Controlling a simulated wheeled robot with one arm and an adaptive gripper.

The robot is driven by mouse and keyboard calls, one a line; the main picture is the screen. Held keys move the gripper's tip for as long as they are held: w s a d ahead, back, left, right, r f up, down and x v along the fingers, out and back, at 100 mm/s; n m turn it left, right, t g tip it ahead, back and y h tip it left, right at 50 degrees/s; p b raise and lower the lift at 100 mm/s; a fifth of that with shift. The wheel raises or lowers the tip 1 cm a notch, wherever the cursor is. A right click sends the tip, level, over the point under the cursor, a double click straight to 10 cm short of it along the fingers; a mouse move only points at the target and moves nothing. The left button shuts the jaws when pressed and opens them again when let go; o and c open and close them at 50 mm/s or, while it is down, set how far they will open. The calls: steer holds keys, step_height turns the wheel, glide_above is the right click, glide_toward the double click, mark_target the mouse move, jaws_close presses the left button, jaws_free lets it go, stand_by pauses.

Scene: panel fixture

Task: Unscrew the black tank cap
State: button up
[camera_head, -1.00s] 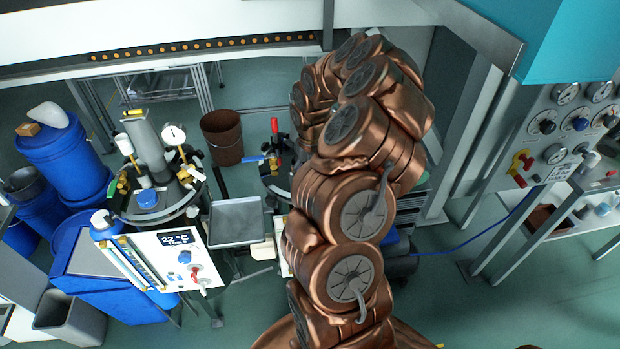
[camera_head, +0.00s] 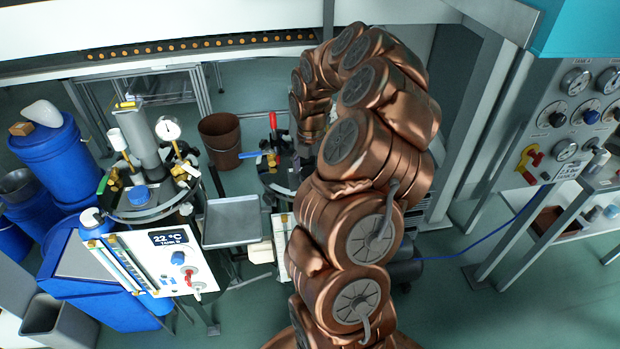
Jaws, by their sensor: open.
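I cannot make out the black tank cap. A round tank (camera_head: 270,180) with a red upright handle (camera_head: 273,121) and a blue lever (camera_head: 249,154) stands left of my arm, which hides its right part. My copper arm rises through the middle, bends over at the top and comes down beside the tank with the red handle. The fingers of my gripper do not show clearly; they are hidden behind the arm.
A display panel (camera_head: 177,262) reading 22 °C fronts the left tank. A grey tray (camera_head: 232,222) lies between the tanks. A brown bucket (camera_head: 220,139) stands behind, blue barrels (camera_head: 55,160) at far left. A gauge panel (camera_head: 572,130) and a metal-framed table (camera_head: 545,215) stand right.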

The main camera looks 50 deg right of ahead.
steer(key=m+b, duration=0.1)
steer(key=m, duration=0.1)
steer(key=shift+f+m+b, duration=0.1)
steer(key=shift+m+b, duration=0.3)
steer(key=shift+f+m+b, duration=0.15)
steer(key=shift+m+b, duration=1.2)
steer(key=shift+m, duration=0.35)
steer(key=shift+m+b, duration=0.6)
steer(key=shift+b, duration=0.1)
steer(key=shift+m+b, duration=0.55)
steer(key=shift+m, duration=0.35)
steer(key=shift+r, duration=0.2)
steer(key=shift+c, duration=0.4)
